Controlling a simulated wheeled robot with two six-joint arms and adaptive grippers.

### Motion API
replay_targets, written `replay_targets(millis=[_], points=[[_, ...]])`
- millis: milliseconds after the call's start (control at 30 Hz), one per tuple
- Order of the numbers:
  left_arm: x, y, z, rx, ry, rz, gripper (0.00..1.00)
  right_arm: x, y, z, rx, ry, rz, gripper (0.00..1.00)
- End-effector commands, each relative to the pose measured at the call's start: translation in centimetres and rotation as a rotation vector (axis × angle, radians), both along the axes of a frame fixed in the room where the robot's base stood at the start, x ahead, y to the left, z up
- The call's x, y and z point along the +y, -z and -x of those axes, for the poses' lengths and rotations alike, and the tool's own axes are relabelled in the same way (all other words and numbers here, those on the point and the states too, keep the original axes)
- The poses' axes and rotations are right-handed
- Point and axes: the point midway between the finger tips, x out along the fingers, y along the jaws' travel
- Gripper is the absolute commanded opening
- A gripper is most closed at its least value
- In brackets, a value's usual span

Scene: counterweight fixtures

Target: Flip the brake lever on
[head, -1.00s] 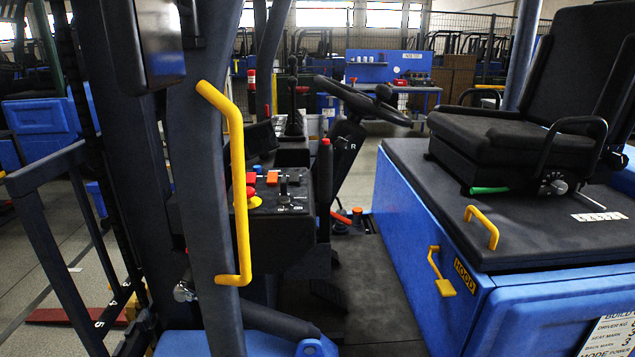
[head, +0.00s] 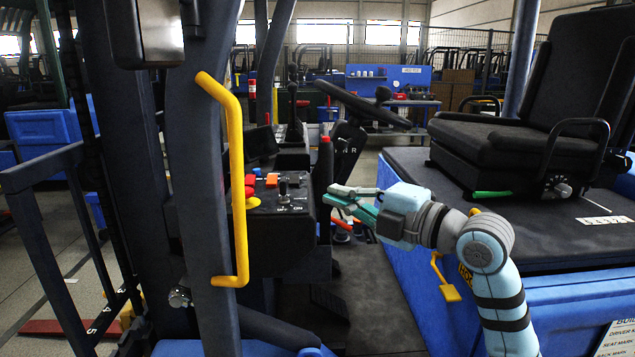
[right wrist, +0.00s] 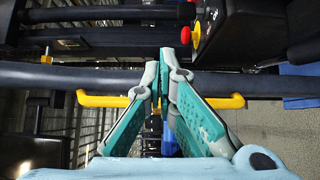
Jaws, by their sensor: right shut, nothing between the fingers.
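A dark upright lever with a red top (head: 325,150) stands beside the console, left of the steering column. An orange-red lever (head: 342,224) sits low near the floor behind my gripper, partly hidden. No readable label shows which is the brake lever. My right gripper (head: 336,196) is shut and empty, its teal fingers pointing left toward the console's right side. In the head view its tips overlap the area by the dark lever; contact cannot be told. In the right wrist view the shut fingers (right wrist: 165,55) show before a dark post. My left gripper is out of view.
The control console (head: 283,200) has red and orange switches and a yellow-based red button. A dark post with a yellow handle (head: 238,190) stands at the left. The steering wheel (head: 360,103) is above my gripper; the seat (head: 505,150) and blue hood are at the right.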

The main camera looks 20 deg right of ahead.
Motion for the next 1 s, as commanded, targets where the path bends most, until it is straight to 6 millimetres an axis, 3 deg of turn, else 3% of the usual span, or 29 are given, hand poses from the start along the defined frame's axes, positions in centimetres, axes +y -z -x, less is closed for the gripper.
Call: replay_targets(millis=[367, 800, 1000], points=[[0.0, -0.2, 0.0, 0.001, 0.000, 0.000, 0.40, 0.6, 0.0, -1.1, 0.004, 0.002, -0.009, 0.00], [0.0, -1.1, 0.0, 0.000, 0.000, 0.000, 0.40, 5.4, 0.0, -8.7, 0.008, 0.000, -0.009, 0.00], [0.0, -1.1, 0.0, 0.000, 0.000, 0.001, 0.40, 2.1, 0.2, -9.4, 0.007, 0.006, -0.004, 0.00]])
